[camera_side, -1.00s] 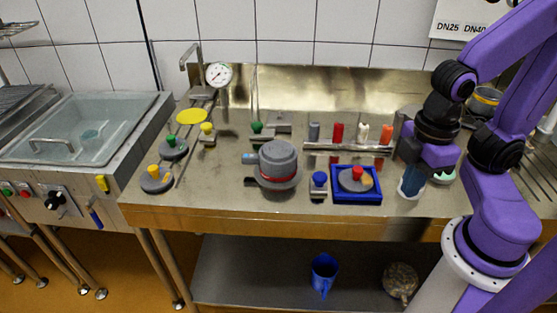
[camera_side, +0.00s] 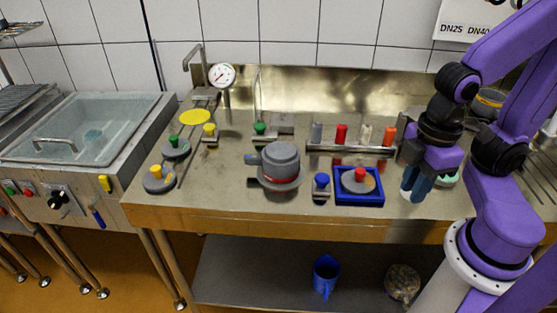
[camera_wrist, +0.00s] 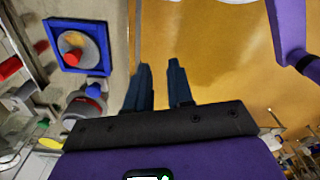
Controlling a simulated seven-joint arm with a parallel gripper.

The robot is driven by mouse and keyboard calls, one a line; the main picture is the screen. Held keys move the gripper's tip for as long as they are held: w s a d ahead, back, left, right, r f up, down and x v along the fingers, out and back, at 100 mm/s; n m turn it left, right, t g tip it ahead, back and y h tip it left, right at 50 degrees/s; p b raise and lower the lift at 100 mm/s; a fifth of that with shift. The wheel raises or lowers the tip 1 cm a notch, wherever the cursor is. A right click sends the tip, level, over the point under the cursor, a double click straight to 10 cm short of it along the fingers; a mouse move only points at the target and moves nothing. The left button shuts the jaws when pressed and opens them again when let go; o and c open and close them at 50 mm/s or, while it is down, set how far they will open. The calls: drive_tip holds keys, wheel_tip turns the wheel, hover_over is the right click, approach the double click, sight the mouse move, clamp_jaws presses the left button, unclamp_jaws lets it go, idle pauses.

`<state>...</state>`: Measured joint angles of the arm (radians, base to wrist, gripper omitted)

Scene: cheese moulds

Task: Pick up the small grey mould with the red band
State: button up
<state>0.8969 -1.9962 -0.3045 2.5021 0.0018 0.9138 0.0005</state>
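The small grey mould with the red band (camera_side: 281,160) stands upright on the steel counter, left of the blue square tray. My gripper (camera_side: 412,186) is well to the right of the mould, above the counter's right part, pointing down. In the wrist view its two dark fingers (camera_wrist: 161,88) stand apart with nothing between them.
The blue tray (camera_side: 341,199) holding a red-knobbed disc lies between the mould and my gripper. A blue-knobbed piece (camera_side: 321,183) stands close right of the mould. A rack (camera_side: 352,149) with coloured pegs is behind. The counter's front edge (camera_side: 300,222) is near.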

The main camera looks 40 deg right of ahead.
drive_tip(key=o, duration=0.5)
drive_tip(key=shift+c, duration=0.2)
wheel_tip(320, 180, up, 4)
drive_tip(key=m, duration=0.4)
hover_over(257, 157)
wheel_tip(257, 157, down, 11)
drive_tip(key=shift+w+a, duration=0.1)
drive_tip(key=shift+w, duration=0.05)
drive_tip(key=shift+f, duration=2.65)
